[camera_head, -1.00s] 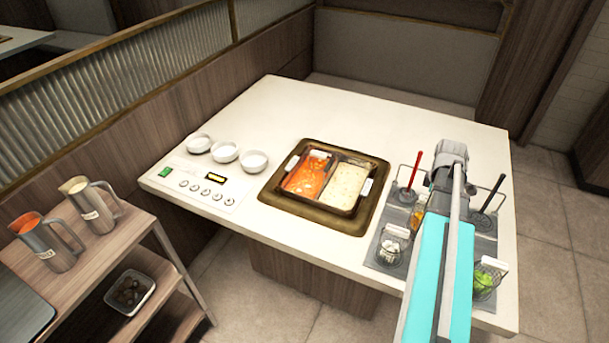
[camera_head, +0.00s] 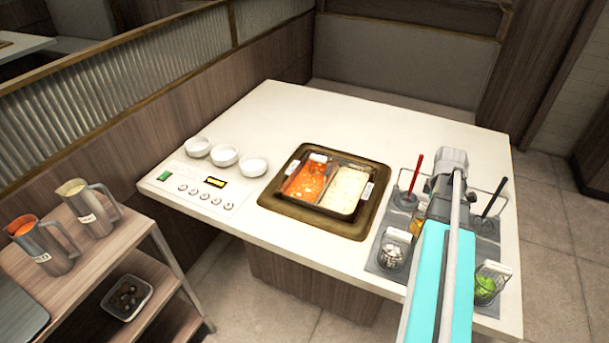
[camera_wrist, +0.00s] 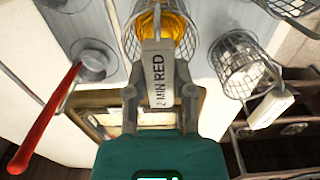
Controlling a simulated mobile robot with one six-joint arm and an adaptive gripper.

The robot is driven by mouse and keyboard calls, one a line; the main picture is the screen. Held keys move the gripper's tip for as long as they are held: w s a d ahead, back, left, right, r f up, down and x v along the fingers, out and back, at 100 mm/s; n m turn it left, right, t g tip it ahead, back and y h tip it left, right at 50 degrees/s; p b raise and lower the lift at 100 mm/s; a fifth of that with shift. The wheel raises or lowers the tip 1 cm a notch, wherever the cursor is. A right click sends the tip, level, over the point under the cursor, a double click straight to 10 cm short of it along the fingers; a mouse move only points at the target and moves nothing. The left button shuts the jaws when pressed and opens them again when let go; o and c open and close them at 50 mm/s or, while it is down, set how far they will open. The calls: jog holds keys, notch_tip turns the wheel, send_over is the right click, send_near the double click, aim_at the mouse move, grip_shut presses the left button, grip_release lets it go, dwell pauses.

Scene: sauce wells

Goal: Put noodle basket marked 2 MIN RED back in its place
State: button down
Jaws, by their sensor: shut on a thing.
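The noodle basket marked 2 MIN RED (camera_wrist: 159,70) is in the wrist view, its white tag between my fingers. My gripper (camera_wrist: 160,100) is shut on that tag. The wire basket beyond the tag holds something orange-yellow and is over the grey tray (camera_wrist: 200,10); I cannot tell whether it is fully seated. In the head view the basket's orange-yellow contents (camera_head: 418,218) show beside my arm, which hides most of it and the gripper. The split pot (camera_head: 340,190), with red broth at left and pale broth at right, sits in the table to the left.
A basket with white contents (camera_head: 392,252) and one with green contents (camera_head: 489,284) stand on the tray. A red-handled ladle (camera_head: 412,176) and a black-handled one (camera_head: 494,198) stand behind. Three white bowls (camera_head: 224,156) are left of the pot.

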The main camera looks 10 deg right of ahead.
jog(key=shift+f, duration=0.2)
dwell(0.5)
jog(key=shift+c, duration=1.9)
grip_release()
jog(key=o, duration=0.4)
jog(key=shift+r, duration=0.15)
jog(key=shift+r+p, duration=1.3)
jog(key=shift+r, duration=0.05)
